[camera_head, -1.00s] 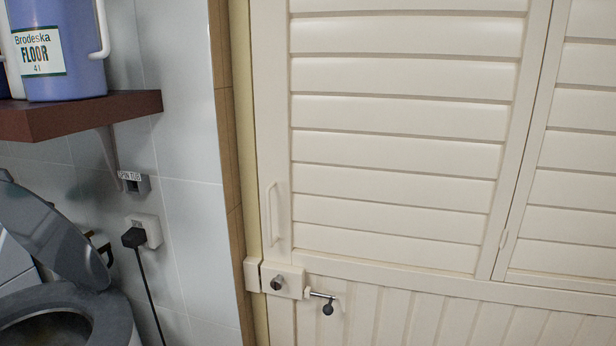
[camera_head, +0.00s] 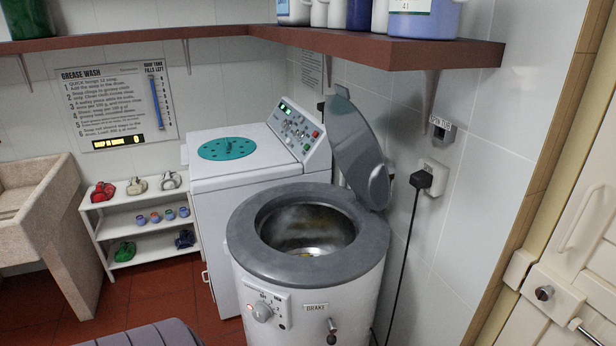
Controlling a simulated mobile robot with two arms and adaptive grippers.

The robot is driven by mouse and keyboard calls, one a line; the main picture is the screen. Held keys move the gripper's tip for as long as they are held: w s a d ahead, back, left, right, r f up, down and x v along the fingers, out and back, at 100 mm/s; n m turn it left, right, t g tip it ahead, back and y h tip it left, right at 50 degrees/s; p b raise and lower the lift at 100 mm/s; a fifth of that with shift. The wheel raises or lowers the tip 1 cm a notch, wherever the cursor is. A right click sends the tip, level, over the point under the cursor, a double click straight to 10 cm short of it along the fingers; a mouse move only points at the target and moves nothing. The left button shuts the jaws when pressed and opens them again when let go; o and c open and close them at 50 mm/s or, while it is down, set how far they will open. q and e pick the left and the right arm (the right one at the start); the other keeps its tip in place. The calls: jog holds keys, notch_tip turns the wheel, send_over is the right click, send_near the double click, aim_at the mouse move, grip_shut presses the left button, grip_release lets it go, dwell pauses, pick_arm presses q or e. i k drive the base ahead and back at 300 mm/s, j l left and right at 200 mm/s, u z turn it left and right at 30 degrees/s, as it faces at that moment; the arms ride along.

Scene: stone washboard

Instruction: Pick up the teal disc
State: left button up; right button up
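The teal disc (camera_head: 227,148) lies flat on the top of the white washing machine (camera_head: 222,171), left of its sloped control panel. It is round, with small dark holes around it. Nothing covers it. Neither of my grippers shows in the head view.
The spin tub (camera_head: 308,219) stands in front with its grey lid (camera_head: 361,148) raised, its drum open. A small white shelf (camera_head: 142,226) holds several small items. A stone sink (camera_head: 36,219) is at the left. A red-brown wall shelf (camera_head: 397,52) hangs above. A cord hangs at the right.

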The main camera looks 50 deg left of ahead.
aim_at(225, 149)
jog(key=u, duration=1.75)
jog(key=k, duration=0.15)
jog(key=k+z, duration=0.25)
jog(key=z, duration=0.25)
jog(key=k+l+z, duration=0.15)
jog(key=z, duration=0.35)
jog(key=i+j+z, duration=0.2)
jog(key=j, duration=0.45)
jog(key=j+z, duration=0.2)
jog(key=j, duration=0.45)
jog(key=i+j+z, duration=0.15)
jog(key=j, duration=0.55)
jog(key=k, duration=0.05)
